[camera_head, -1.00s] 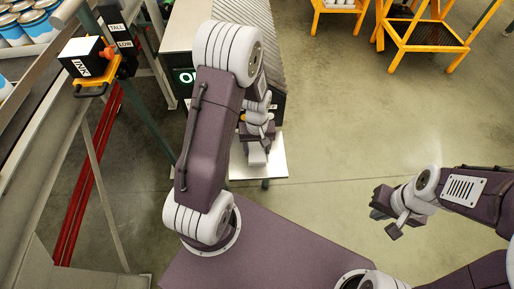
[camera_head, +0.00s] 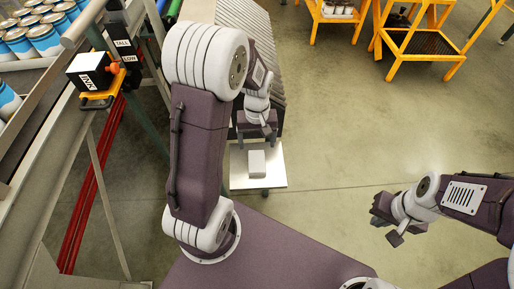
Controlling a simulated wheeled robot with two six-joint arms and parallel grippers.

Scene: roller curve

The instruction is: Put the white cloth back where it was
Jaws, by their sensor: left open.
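A small white folded block, which looks like the white cloth (camera_head: 257,164), lies on a pale square stand top (camera_head: 273,180) beyond my base.
A roller conveyor (camera_head: 262,45) runs behind my left arm, which hides part of it. At left are a rack with blue-and-white cans (camera_head: 45,38) and a black INK box (camera_head: 91,72) on an orange holder. Yellow carts (camera_head: 425,45) stand at back right. The floor at right is clear.

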